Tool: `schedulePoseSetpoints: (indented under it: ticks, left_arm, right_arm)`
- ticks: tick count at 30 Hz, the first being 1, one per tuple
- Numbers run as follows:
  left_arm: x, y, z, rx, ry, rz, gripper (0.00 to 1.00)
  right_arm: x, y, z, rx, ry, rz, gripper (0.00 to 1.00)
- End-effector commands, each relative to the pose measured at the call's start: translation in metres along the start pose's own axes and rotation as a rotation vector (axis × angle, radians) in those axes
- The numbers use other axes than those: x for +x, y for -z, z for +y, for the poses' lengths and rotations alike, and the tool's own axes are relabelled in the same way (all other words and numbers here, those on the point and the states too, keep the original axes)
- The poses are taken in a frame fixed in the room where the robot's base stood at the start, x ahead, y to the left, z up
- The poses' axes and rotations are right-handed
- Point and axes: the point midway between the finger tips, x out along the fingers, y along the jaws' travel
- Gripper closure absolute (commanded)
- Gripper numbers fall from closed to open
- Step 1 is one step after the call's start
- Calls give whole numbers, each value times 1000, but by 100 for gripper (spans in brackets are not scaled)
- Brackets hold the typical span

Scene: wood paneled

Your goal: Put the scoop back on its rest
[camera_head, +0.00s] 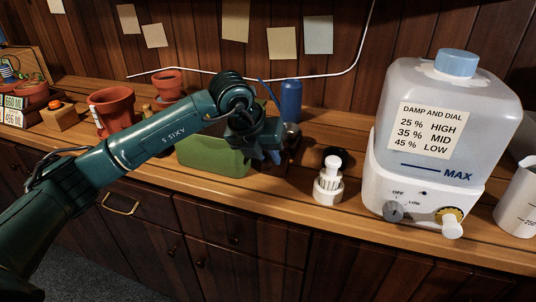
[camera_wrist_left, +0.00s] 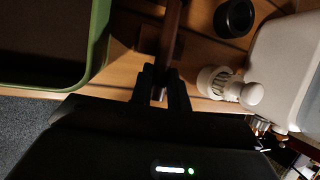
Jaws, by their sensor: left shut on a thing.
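My left gripper (camera_head: 268,158) is at the right end of the green tub, low over the counter. In the left wrist view its fingers (camera_wrist_left: 160,92) are shut on a thin dark reddish-brown bar, which I take to be the scoop's handle (camera_wrist_left: 171,30). A small shiny end shows between the fingertips. The scoop's bowl is not clear in either view. A dark brown block (camera_head: 292,150), perhaps the rest, stands just right of the gripper, partly hidden by it. I cannot tell whether the scoop touches it. My right gripper is not in view.
The green tub (camera_head: 213,158) is left of the gripper. A blue bottle (camera_head: 291,98) stands behind. A white capped fitting (camera_head: 328,187), a black ring (camera_head: 335,157) and a large humidifier (camera_head: 425,140) are to the right. Clay pots (camera_head: 113,110) stand left.

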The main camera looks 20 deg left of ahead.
Motion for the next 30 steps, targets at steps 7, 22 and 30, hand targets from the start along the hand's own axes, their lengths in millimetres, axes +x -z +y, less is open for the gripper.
schedulePoseSetpoints:
  ticks: [7, 22, 30]
  left_arm:
    - [1, 0, 0, 0, 0, -1, 68]
    - [1, 1, 0, 0, 0, 1, 43]
    - [0, 0, 0, 0, 0, 0, 43]
  right_arm:
    - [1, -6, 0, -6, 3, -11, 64]
    - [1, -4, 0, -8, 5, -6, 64]
    - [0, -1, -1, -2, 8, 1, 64]
